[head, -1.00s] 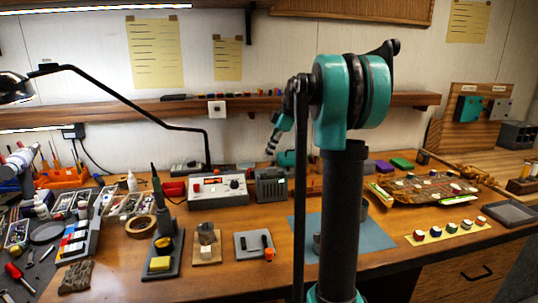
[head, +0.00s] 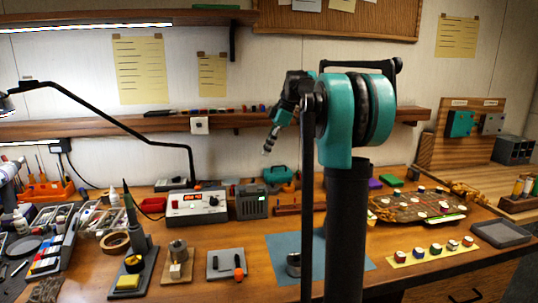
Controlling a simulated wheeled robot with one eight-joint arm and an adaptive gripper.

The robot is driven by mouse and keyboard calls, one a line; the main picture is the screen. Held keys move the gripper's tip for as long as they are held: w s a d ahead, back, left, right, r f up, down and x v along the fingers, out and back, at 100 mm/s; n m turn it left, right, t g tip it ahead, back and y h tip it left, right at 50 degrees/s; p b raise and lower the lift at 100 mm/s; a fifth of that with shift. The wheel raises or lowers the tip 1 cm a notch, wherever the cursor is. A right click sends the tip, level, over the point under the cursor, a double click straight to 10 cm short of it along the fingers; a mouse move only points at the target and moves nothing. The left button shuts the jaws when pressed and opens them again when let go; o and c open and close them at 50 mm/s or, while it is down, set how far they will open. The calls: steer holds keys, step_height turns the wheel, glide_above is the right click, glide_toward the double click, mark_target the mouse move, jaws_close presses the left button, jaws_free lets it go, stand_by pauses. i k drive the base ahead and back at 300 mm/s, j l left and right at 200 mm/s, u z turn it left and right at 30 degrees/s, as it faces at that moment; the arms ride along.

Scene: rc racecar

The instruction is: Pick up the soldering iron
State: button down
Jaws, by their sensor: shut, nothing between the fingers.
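The soldering iron (head: 129,207) stands upright in its dark holder at the left middle of the bench. The stand's base (head: 148,262) carries a yellow sponge (head: 127,282). A thin dark cable runs from the iron towards the white soldering station (head: 195,204) with a red display. My gripper (head: 267,149) hangs in the air in front of the wall, below the shelf's level and to the right of the iron, well apart from it. It points down, looks small, and is shut and empty.
A desk lamp's dark arm (head: 120,125) reaches across above the iron. A metal cup (head: 177,248) and a grey tray with an orange-tipped item (head: 226,264) stand right of the stand. Clutter fills the far left.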

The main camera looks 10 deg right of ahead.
mark_target(132, 216)
steer(key=k, duration=1)
